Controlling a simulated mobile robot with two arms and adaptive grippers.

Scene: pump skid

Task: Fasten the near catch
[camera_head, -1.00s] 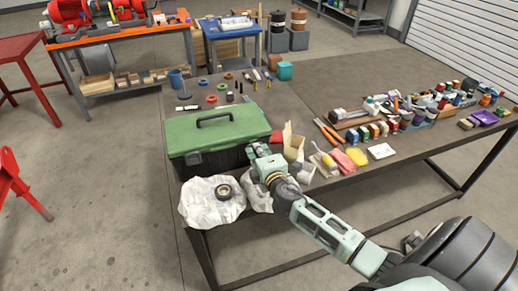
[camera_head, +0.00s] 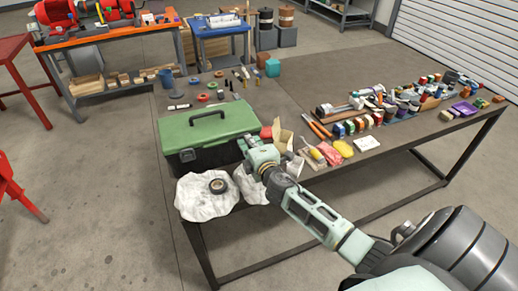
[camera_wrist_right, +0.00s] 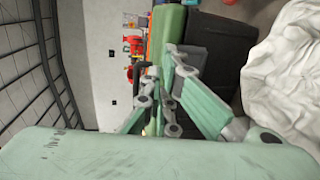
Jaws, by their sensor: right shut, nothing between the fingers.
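A toolbox with a green lid (camera_head: 225,124) and a dark body (camera_head: 208,158) stands on the near left part of the bench. Its lid looks down. A small catch (camera_head: 187,155) shows on the front, left of centre; I cannot tell whether it is fastened. My right gripper (camera_head: 243,144) is at the right part of the toolbox front, covering what lies behind it. In the right wrist view the gripper (camera_wrist_right: 170,78) is shut and empty beside the green lid (camera_wrist_right: 168,25) and dark body (camera_wrist_right: 208,50). Contact cannot be told. My left gripper is not in view.
An open cardboard box (camera_head: 283,142), a yellow sponge (camera_head: 342,148) and a red cloth (camera_head: 328,154) are to the right. Several small items lie behind the toolbox.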

